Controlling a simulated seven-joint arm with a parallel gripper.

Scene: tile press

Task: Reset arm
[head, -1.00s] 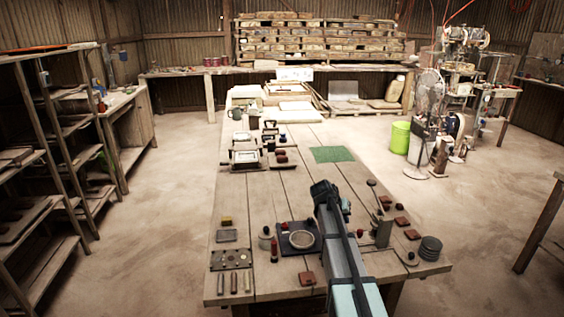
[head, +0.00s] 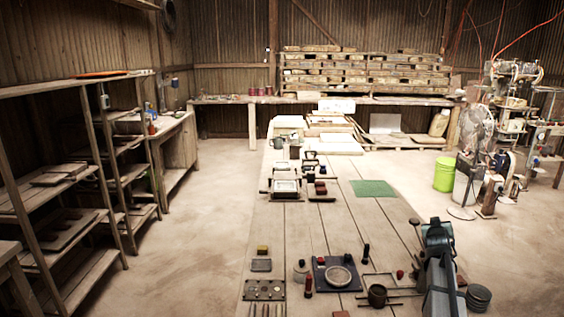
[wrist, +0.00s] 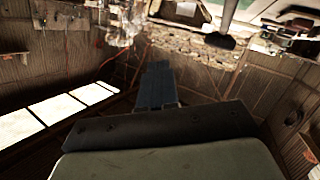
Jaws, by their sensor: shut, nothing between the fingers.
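My gripper (head: 437,234) is at the right of the long wooden table (head: 300,225) in the head view, at the far end of my raised arm. In the wrist view its fingers (wrist: 158,88) are together and empty, pointing away into the room. No tool or tile is touching them. My arm hides part of the table's front right.
A dark square plate with a round disc (head: 338,276), a dark pot (head: 377,295) and a plate with holes (head: 264,290) are on the table front. A green mat (head: 373,188) lies farther back. Stacked grey discs (head: 479,297) are beside my arm.

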